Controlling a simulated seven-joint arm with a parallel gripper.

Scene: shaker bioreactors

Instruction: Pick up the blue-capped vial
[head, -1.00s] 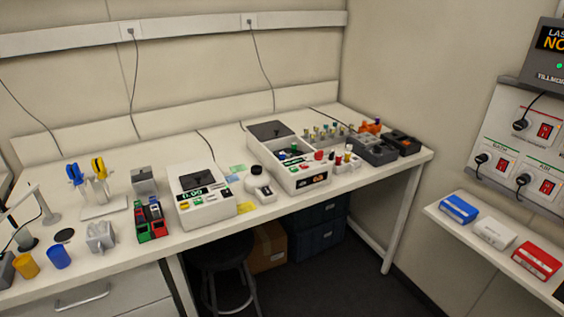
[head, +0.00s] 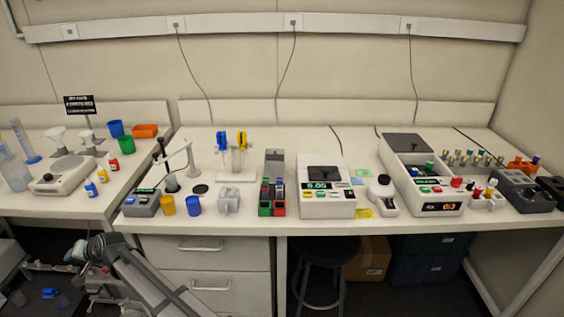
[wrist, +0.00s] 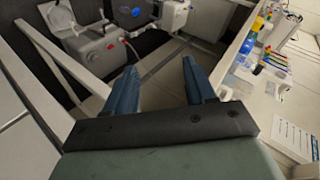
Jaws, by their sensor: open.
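A small blue cap (head: 444,167) shows beside a green cap (head: 430,168) in the open bay of the right-hand white shaker unit (head: 437,208). It looks like the blue-capped vial, but it is tiny and its body is hidden. My gripper (wrist: 159,68) shows in the wrist view with its two blue fingers apart and nothing between them. It points down toward the floor and equipment, away from the shaker unit. My arm (head: 150,280) is at the lower left of the head view, in front of the bench and far from the vial.
Several capped vials stand in a grey rack (head: 474,163) behind a small white block (head: 488,201) with red and yellow caps. An orange rack (head: 522,165) is at the right. A stool (head: 322,252) is below.

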